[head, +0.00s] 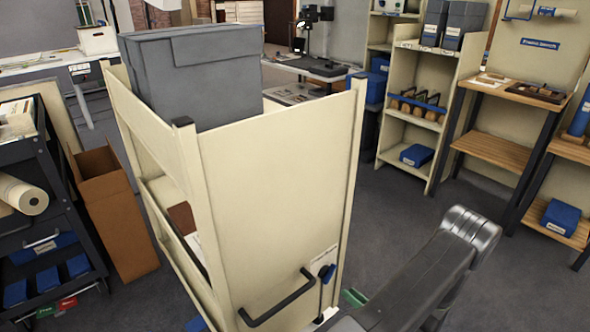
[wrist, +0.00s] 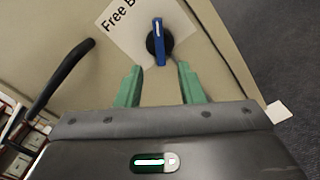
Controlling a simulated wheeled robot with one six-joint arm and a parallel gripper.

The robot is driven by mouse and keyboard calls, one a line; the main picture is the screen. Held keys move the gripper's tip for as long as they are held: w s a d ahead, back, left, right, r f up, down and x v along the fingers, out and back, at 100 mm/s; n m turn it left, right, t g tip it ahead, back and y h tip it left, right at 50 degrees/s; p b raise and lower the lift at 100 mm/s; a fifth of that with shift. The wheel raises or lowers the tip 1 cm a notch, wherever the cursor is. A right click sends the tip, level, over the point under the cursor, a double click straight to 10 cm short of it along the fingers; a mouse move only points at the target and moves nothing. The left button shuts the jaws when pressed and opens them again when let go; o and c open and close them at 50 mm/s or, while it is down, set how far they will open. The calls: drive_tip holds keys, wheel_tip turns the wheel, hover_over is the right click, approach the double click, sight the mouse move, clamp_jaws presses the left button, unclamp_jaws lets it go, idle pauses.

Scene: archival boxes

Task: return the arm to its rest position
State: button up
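My gripper (wrist: 157,85) shows in the wrist view with its two green fingers apart and nothing between them. It faces the cream end panel of a cart (head: 270,190), close to a blue lever (wrist: 159,40) on a round black base. The lever stands upright just beyond the fingertips, and I cannot tell whether they touch it. In the head view my arm reaches in from the lower right, and the gripper is mostly hidden behind the panel's lower edge and the arm. The blue lever (head: 327,272) also shows there, right of a black handle (head: 278,302).
A grey archival box (head: 195,75) sits on the cart's top. A dark trolley (head: 50,190) and a brown carton (head: 108,205) stand at the left. Shelves (head: 422,90) and a wooden bench (head: 510,150) stand at the right. Grey floor (head: 410,210) is open right of the cart.

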sight(331, 277)
drive_tip(key=b+x, duration=0.1)
drive_tip(key=x, duration=0.7)
